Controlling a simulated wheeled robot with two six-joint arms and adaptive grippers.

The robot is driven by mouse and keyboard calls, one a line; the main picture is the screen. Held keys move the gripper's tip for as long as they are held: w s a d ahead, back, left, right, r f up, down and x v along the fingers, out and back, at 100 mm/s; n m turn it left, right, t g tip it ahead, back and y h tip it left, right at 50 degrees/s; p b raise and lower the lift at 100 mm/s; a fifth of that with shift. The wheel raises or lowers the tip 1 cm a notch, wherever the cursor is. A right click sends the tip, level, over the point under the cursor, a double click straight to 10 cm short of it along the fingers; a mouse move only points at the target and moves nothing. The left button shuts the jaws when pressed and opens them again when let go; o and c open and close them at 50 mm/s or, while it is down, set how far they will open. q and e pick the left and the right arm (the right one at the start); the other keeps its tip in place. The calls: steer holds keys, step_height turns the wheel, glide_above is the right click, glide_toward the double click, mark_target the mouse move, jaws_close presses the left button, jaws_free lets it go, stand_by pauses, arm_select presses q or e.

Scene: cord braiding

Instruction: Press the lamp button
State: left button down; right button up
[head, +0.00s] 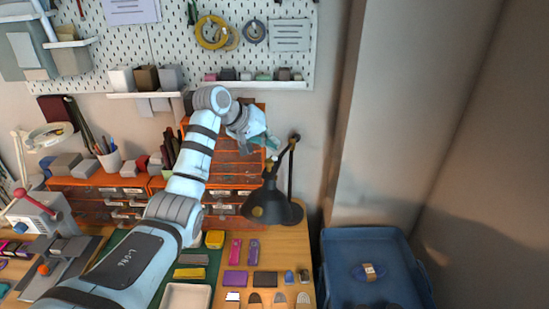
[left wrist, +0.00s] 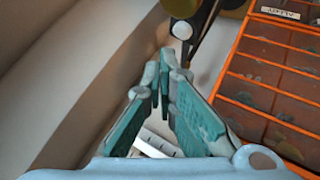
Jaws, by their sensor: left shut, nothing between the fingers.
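A dark desk lamp (head: 269,206) stands on the table to the right of the drawer unit, its jointed arm (head: 291,180) rising behind the shade. My left gripper (head: 272,146) is near the top of the lamp, left of its upper joint. In the left wrist view its teal fingers (left wrist: 166,65) are together with nothing between them. Just beyond the fingertips is a small white round piece (left wrist: 182,30) beside dark lamp parts; whether this is the button, and whether the fingers touch it, I cannot tell. My right gripper is out of view.
Orange drawers (head: 232,175) stand behind and left of the lamp; they also show at the right of the left wrist view (left wrist: 260,90). Several small colored items lie in front of the lamp. A blue bin (head: 336,262) stands right of the table.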

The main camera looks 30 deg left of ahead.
arm_select(q)
steer(key=shift+r, duration=2.2)
